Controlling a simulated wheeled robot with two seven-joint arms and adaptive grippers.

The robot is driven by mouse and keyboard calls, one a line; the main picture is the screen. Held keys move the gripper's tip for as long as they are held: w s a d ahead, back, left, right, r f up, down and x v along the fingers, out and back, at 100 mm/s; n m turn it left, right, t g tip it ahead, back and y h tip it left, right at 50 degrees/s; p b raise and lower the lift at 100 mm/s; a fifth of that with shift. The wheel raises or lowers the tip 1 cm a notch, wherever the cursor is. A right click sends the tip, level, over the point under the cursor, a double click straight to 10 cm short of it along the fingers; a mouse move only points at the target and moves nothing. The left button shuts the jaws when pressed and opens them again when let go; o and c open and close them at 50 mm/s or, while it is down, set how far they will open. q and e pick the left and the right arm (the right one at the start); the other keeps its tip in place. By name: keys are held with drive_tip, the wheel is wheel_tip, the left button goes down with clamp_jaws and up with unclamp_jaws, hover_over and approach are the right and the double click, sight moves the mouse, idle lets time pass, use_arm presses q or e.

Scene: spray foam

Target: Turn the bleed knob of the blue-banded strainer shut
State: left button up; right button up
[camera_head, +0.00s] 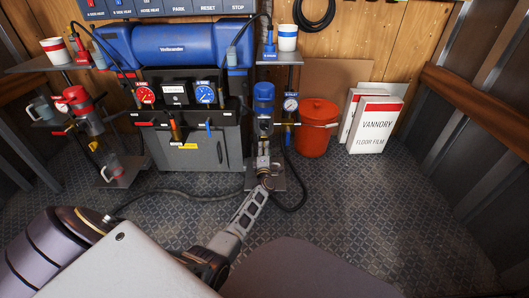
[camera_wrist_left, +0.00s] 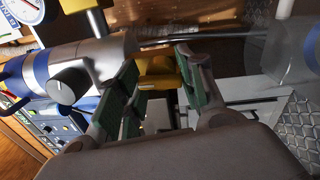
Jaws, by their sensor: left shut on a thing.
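The blue-banded strainer shows in the left wrist view as a silver metal body (camera_wrist_left: 85,58) with a blue band (camera_wrist_left: 38,72) and a grey round knob with a white mark (camera_wrist_left: 68,83). A yellow bleed knob (camera_wrist_left: 158,80) sticks out beside the strainer's end, between my left gripper's green-padded fingers (camera_wrist_left: 158,67). The fingers are shut on it; their exact contact is partly shaded. In the head view my left gripper (camera_head: 263,150) reaches the right-hand stand, below a blue pump (camera_head: 263,95), and hides most of the strainer there. My right gripper is not in view.
A gauge (camera_head: 290,104) stands right of the pump, near an orange bucket (camera_head: 317,130) and floor-film boxes (camera_head: 375,128). The grey machine (camera_head: 195,150) stands left of the gripper. A dark hose lies on the floor. The floor at the right is clear.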

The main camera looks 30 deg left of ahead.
use_arm(q)
drive_tip(key=shift+f+n, duration=0.15)
drive_tip(key=shift+n, duration=0.45)
drive_tip(key=o, duration=0.8)
drive_tip(key=shift+v, duration=3.8)
